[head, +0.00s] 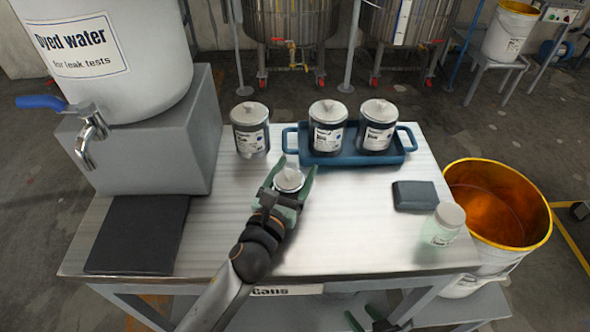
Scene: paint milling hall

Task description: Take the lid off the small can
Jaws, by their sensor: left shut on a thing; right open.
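The small can (289,181) stands near the middle of the table, its pale lid with a small knob showing on top. My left gripper (292,172) has its green fingers on either side of it and is shut on it; the fingers and wrist hide most of the can's body. The lid appears seated on the can. My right gripper (364,317) is open, low at the front edge of the table, partly cut off by the bottom of the picture.
A larger lidded can (250,139) stands behind; two more sit in a blue tray (401,155). A dark block (414,195) and a lidded jar (443,225) are at right. A dispenser (110,50) with a tap overhangs a black mat (138,237). A bucket (496,205) stands right.

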